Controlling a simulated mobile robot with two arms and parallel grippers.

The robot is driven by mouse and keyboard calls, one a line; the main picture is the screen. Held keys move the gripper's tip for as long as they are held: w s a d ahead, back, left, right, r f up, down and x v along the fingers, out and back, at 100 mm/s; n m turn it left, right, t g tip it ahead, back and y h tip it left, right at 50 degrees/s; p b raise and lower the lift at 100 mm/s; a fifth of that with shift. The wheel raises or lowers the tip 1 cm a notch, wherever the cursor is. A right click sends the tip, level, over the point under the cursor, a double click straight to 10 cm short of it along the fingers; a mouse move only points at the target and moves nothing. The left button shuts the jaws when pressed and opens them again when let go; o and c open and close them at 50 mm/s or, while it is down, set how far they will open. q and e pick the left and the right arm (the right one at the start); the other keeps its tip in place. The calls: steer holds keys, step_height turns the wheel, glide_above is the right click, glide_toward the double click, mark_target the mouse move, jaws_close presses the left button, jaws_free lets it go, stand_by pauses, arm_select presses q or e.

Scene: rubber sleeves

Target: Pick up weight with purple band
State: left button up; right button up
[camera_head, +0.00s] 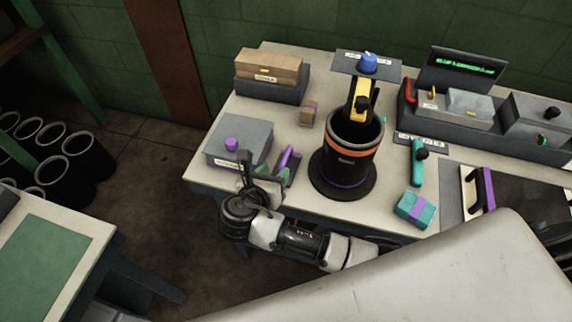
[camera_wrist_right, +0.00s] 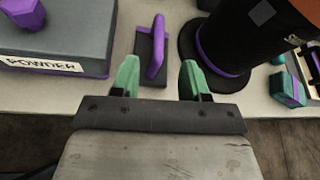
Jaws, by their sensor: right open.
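The weight with the purple band is a small teal block (camera_head: 414,209) lying near the table's front edge, right of the black cylinder. It also shows at the right side of the right wrist view (camera_wrist_right: 288,88). My right gripper (camera_head: 280,177) is at the front edge left of the cylinder, apart from the weight. In the right wrist view its green fingers (camera_wrist_right: 160,78) are spread with nothing between the tips. A dark plate with a purple handle (camera_wrist_right: 156,48) lies just beyond them. My left gripper is not in view.
The black cylinder (camera_head: 345,168) with orange and purple bands stands between my right gripper and the weight. A grey powder box (camera_head: 240,140) is at left. A teal-handled tool (camera_head: 417,165) lies behind the weight, and a purple-edged frame (camera_head: 488,188) right of it.

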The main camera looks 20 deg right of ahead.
mark_target(283, 160)
steer(key=x, duration=0.6)
steer(key=shift+w+d+p, duration=0.15)
steer(key=shift+w+p, duration=0.1)
steer(key=shift+p, duration=0.1)
steer(key=shift+c, duration=0.3)
jaws_close()
stand_by(0.8)
